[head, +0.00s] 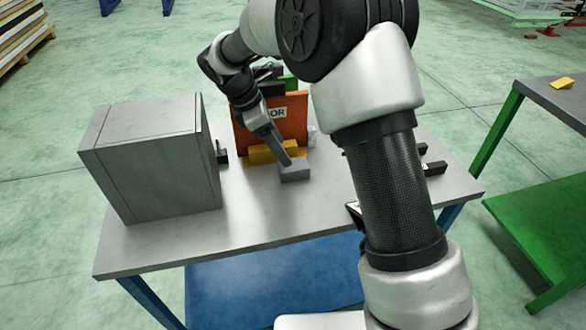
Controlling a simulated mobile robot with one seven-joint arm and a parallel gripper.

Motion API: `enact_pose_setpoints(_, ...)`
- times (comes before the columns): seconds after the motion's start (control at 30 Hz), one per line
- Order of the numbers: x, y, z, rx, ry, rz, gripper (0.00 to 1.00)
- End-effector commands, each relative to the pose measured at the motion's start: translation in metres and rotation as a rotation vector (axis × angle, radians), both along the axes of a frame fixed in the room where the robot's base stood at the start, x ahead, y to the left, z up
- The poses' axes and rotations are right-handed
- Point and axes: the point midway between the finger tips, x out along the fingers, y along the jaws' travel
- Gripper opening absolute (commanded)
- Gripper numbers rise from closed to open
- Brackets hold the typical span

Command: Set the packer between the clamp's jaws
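My gripper (277,146) points down over the middle of the grey table. Its fingers are seen nearly edge-on, so their gap is hidden. A yellow block (260,154) lies just behind and left of the fingertips. A small grey block (295,172) sits on the table right at the fingertips, in front of the yellow block. I cannot tell whether the fingers touch either one. Which piece is the packer, and where the clamp's jaws are, is not clear from this view.
An orange panel (291,120) with a label stands behind my gripper. A large grey box (150,165) fills the table's left side. Small black parts (434,168) lie at the right. A green bench (572,100) holds another yellow piece (562,83). The table's front strip (250,218) is clear.

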Motion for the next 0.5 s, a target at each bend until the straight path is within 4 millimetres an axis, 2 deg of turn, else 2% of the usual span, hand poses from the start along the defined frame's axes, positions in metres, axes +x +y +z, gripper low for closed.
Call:
enact_pose_setpoints(0.03,0.0,-0.004,-0.011,0.0,0.002,-0.001,0.61)
enact_pose_setpoints(0.1,0.001,-0.008,-0.02,0.001,0.002,-0.001,0.61)
enact_pose_setpoints(0.37,0.003,-0.016,-0.035,0.001,0.0,-0.001,0.61)
enact_pose_setpoints(0.5,0.004,-0.024,-0.05,0.0,0.001,-0.003,0.61)
